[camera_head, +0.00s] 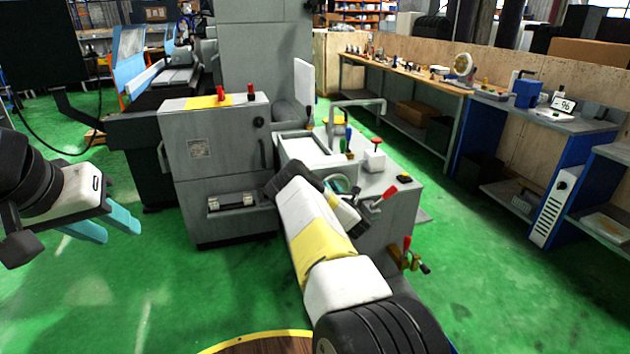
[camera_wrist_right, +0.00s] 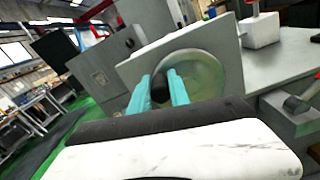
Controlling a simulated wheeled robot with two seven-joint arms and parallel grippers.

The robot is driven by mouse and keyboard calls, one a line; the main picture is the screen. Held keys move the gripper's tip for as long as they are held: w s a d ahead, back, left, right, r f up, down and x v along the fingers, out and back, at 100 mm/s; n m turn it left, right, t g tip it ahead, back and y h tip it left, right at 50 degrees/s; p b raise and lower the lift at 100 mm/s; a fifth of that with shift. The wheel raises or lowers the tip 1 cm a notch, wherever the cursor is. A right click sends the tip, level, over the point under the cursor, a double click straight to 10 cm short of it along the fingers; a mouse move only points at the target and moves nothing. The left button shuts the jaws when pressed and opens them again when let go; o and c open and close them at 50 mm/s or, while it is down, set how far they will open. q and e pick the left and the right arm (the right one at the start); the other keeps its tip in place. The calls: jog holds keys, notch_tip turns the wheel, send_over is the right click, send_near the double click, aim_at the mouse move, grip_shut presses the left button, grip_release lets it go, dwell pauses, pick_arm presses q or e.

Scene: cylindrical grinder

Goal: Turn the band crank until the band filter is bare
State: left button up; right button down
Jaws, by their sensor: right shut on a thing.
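The band filter unit is a grey box; a pale, whitish band surface (camera_head: 305,150) lies in its top. Whether anything covers it is too small to tell. The band crank (camera_wrist_right: 207,72) shows in the right wrist view as a round, pale greenish disc before a grey plate, with a dark handle (camera_wrist_right: 159,88). My right gripper (camera_wrist_right: 171,86) is shut on that handle, a teal finger on each side. In the head view my right wrist hides most of the crank and fingers. My left gripper (camera_head: 113,225) hangs empty at the far left, its teal fingers apart.
A grey machine cabinet (camera_head: 215,165) stands left of the unit. A red-handled lever (camera_head: 383,198) and a brass valve (camera_head: 405,257) sit close to my right arm. A workbench (camera_head: 415,75) with small parts runs along the back right. The green floor at the left is free.

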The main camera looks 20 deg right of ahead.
jog(key=n, duration=0.1)
jog(key=a+f+n, duration=0.1)
jog(key=n, duration=0.1)
jog(key=shift+f, duration=0.15)
jog(key=shift+a+f+n, duration=0.15)
jog(key=shift+f+n, duration=0.45)
jog(key=shift+n, duration=0.8)
jog(key=shift+a+f+n, duration=0.15)
jog(key=shift+f+n, duration=0.5)
jog(key=shift+n, duration=0.75)
jog(key=shift+a+f+n, duration=0.15)
jog(key=shift+f+n, duration=0.45)
jog(key=shift+n, duration=0.8)
jog(key=c, duration=1.2)
grip_release()
jog(key=shift+c, duration=0.2)
jog(key=s, duration=0.7)
jog(key=shift+s+a, duration=0.25)
jog(key=shift+s, duration=0.1)
